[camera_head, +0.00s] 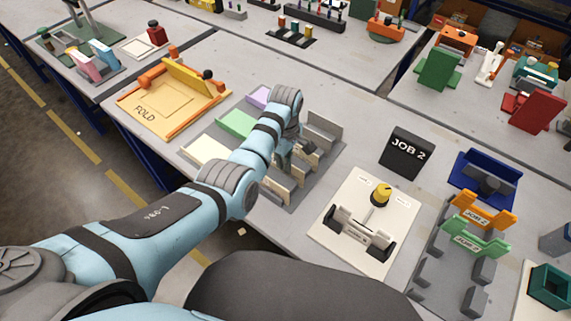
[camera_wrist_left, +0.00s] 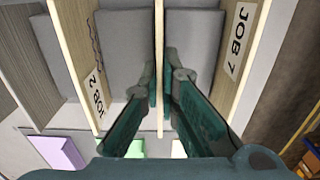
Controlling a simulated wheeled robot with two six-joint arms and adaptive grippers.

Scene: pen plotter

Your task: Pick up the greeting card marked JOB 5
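In the left wrist view, a thin pale upright panel (camera_wrist_left: 160,30) stands edge-on between my left gripper's (camera_wrist_left: 160,85) dark green fingers, pads close against both faces; no marking shows on it. A wooden panel to its left has an upside-down JOB label (camera_wrist_left: 97,95), its digit unclear, perhaps 5 or 2. A panel to its right is marked JOB 7 (camera_wrist_left: 240,40). In the head view, my left arm reaches over the grey rack (camera_head: 325,130) of upright panels (camera_head: 276,190) and hides part of it. My right gripper is not visible.
Cream (camera_head: 206,149), green (camera_head: 237,122) and purple (camera_head: 258,97) pieces lie beside the rack. An orange FOLD board (camera_head: 150,108) lies at left.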

